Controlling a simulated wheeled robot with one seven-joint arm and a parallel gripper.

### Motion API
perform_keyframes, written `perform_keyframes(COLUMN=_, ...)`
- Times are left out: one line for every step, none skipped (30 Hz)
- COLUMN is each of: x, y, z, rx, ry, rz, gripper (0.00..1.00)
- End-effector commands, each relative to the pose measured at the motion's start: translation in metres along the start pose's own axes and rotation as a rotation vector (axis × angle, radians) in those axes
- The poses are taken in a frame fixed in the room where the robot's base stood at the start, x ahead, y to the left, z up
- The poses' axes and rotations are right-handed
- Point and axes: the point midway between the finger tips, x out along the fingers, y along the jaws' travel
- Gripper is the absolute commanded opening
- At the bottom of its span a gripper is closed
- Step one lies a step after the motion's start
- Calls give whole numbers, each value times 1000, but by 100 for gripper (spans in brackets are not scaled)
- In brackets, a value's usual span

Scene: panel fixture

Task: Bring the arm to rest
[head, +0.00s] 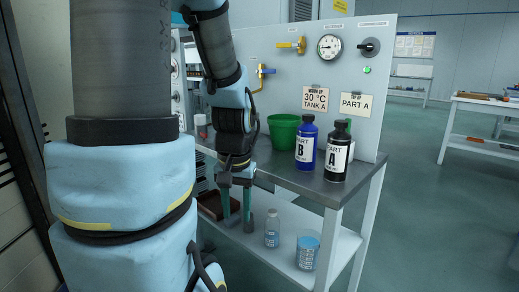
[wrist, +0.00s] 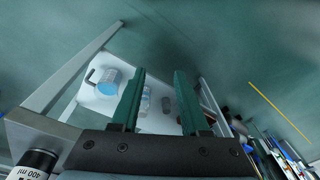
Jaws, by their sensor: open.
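My gripper (head: 237,222) hangs pointing down in front of the panel fixture's bench, fingers apart and nothing between them. It also shows open in the wrist view (wrist: 160,95). In the head view the gripper is left of a small clear bottle (head: 272,229) and a measuring cup with blue contents (head: 307,250), both on the lower shelf (head: 290,217). The wrist view shows the cup (wrist: 108,82) left of the fingers and the bottle (wrist: 145,99) beyond the gap between them. My arm comes down from the top of the head view.
The bench top (head: 308,181) bears a green bucket (head: 283,131), a blue PART B bottle (head: 306,148) and a black PART A bottle (head: 337,154). The upright panel (head: 290,75) behind has a gauge, valves and labels. Open floor (head: 420,220) lies to the right.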

Motion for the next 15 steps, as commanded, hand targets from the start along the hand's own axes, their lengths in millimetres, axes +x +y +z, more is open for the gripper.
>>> perform_keyframes(x=2, y=-6, z=7, rx=-53, ry=12, rz=12, gripper=45)
perform_keyframes(x=4, y=-9, z=10, rx=-83, ry=20, rz=19, gripper=45)
perform_keyframes(x=5, y=-13, z=14, rx=-122, ry=33, rz=27, gripper=45)
perform_keyframes(x=4, y=-15, z=17, rx=-146, ry=40, rz=32, gripper=45)
perform_keyframes(x=-8, y=-13, z=13, rx=-132, ry=40, rz=31, gripper=45)
perform_keyframes(x=-16, y=-13, z=12, rx=-128, ry=39, rz=31, gripper=45)
perform_keyframes(x=-20, y=-13, z=11, rx=-127, ry=38, rz=31, gripper=45)
perform_keyframes(x=-25, y=-13, z=10, rx=-127, ry=38, rz=31, gripper=45)
perform_keyframes(x=-32, y=-13, z=10, rx=-126, ry=38, rz=31, gripper=45)
perform_keyframes(x=-37, y=-13, z=9, rx=-126, ry=37, rz=31, gripper=45)
perform_keyframes(x=-42, y=-14, z=9, rx=-126, ry=37, rz=30, gripper=45)
perform_keyframes(x=-49, y=-14, z=8, rx=-125, ry=37, rz=30, gripper=45)
perform_keyframes(x=-56, y=-14, z=7, rx=-125, ry=37, rz=30, gripper=45)
perform_keyframes(x=-62, y=-14, z=7, rx=-125, ry=37, rz=30, gripper=45)
perform_keyframes(x=-72, y=-15, z=6, rx=-125, ry=37, rz=30, gripper=45)
